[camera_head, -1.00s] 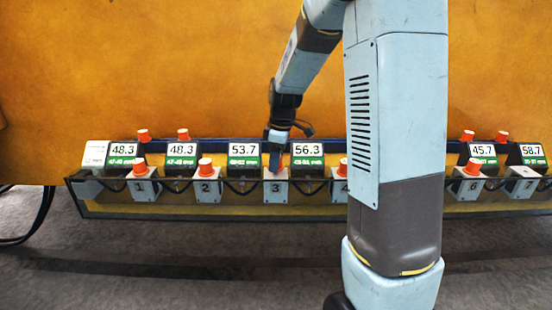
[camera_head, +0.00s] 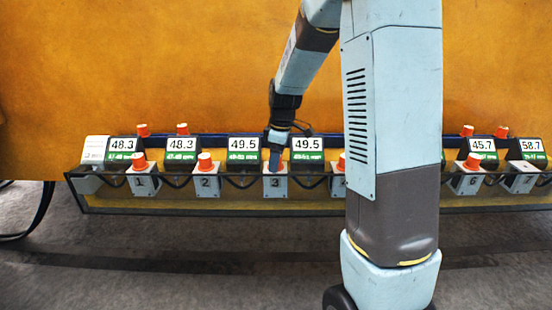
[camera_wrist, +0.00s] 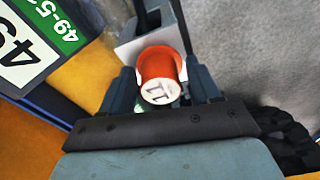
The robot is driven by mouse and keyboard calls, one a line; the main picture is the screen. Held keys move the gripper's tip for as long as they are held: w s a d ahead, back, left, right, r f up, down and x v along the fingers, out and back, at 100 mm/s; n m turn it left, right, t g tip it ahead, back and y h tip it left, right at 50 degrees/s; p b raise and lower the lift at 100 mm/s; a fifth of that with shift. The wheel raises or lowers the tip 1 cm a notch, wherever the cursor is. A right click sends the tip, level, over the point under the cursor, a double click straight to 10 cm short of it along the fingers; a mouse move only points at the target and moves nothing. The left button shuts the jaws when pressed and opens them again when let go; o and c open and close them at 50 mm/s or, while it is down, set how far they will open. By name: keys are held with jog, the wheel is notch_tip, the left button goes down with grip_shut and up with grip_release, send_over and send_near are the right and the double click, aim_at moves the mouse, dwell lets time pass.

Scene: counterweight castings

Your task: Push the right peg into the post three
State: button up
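Post three (camera_head: 275,187) is a grey block marked 3 in the front row. My gripper (camera_head: 276,152) reaches down over it and hides its top in the head view. In the wrist view my gripper's fingers (camera_wrist: 163,88) stand on both sides of an orange-red peg (camera_wrist: 158,65) and appear closed on it. The peg's pale end face carries a mark and faces the camera. The grey post (camera_wrist: 145,48) lies right behind the peg; how deep the peg sits cannot be seen. The displays left (camera_head: 243,146) and right (camera_head: 307,146) of post three both read 49.5.
Capped post two (camera_head: 206,183) and post one (camera_head: 142,184) stand to the left. Post six (camera_head: 468,182) and uncapped post seven (camera_head: 521,181) are right. My arm hides the stretch between. Dark cables loop between posts; a large orange casting (camera_head: 150,60) rises behind.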

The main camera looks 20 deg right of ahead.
aim_at(281, 167)
jog(key=o, duration=0.4)
jog(key=shift+r, duration=0.1)
notch_tip(281, 167, up, 13)
jog(key=d, duration=0.1)
jog(key=shift+s+d+r, duration=0.2)
jog(key=shift+s+d, duration=0.05)
jog(key=shift+s, duration=0.15)
dwell(0.6)
